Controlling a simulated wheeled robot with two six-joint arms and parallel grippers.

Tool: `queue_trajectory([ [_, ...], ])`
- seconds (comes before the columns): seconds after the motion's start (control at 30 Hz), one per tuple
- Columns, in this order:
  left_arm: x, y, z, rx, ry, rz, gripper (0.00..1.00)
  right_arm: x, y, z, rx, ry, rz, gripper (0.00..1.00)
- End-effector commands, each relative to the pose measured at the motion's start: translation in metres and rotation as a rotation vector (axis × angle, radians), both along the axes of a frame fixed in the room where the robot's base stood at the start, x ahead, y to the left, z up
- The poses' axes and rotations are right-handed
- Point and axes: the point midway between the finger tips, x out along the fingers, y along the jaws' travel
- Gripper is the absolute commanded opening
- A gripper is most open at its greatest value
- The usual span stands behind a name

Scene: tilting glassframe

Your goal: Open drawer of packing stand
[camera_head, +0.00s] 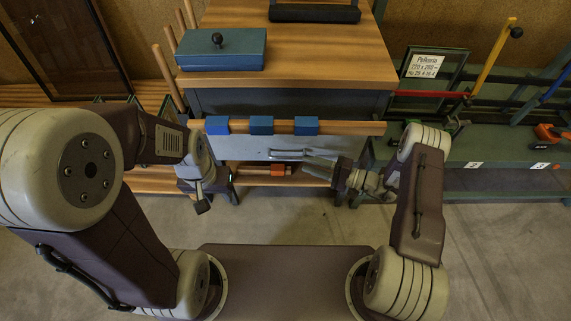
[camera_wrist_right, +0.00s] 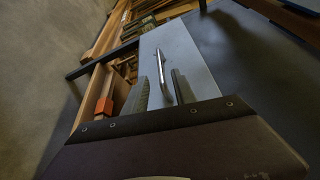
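The packing stand (camera_head: 330,60) has a wooden top and a grey-blue drawer (camera_head: 235,148) under its front rail. The drawer looks shut. Its silver bar handle (camera_head: 288,153) also shows in the right wrist view (camera_wrist_right: 170,66). My right gripper (camera_head: 308,160) is at the right part of the drawer front, close to the handle. In the wrist view its two fingers (camera_wrist_right: 159,82) are apart, with the handle lying between and just beyond their tips; contact cannot be told. My left gripper (camera_head: 207,195) hangs low at the stand's left front, away from the handle; its finger opening is unclear.
A blue box (camera_head: 222,50) with a black knob sits on the top. Blue blocks (camera_head: 262,125) sit along the front rail (camera_head: 350,128). An orange clamp (camera_head: 278,170) is below the drawer. A green bench (camera_head: 480,150) with clamps stands right. Floor in front is clear.

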Motion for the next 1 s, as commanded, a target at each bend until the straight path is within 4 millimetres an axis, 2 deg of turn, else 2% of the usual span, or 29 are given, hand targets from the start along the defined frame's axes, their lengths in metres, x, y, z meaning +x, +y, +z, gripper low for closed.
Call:
queue_trajectory([
  [0.13, 0.000, 0.000, -0.006, 0.000, 0.000, 0.000, 0.36, 0.005, 0.017, -0.002, -0.001, 0.001, 0.007, 0.32],
  [0.4, 0.000, 0.000, -0.024, 0.000, 0.000, 0.000, 0.36, 0.026, 0.068, -0.007, -0.002, 0.002, 0.009, 0.32],
  [0.5, 0.000, 0.000, -0.027, 0.000, 0.000, 0.000, 0.36, 0.030, 0.079, -0.007, -0.003, 0.002, 0.007, 0.32],
  [0.83, 0.000, 0.000, -0.027, 0.000, 0.000, 0.000, 0.36, 0.033, 0.084, -0.005, -0.003, 0.005, 0.005, 0.32],
  [0.93, 0.000, 0.000, -0.027, 0.000, 0.000, 0.000, 0.36, 0.033, 0.084, -0.005, -0.003, 0.005, 0.005, 0.05],
  [0.97, 0.000, 0.000, -0.027, 0.000, 0.000, 0.000, 0.36, 0.033, 0.084, -0.005, -0.003, 0.005, 0.005, 0.00],
  [1.0, 0.000, 0.000, -0.027, 0.000, 0.000, 0.000, 0.36, 0.033, 0.084, -0.005, -0.003, 0.005, 0.005, 0.00],
])
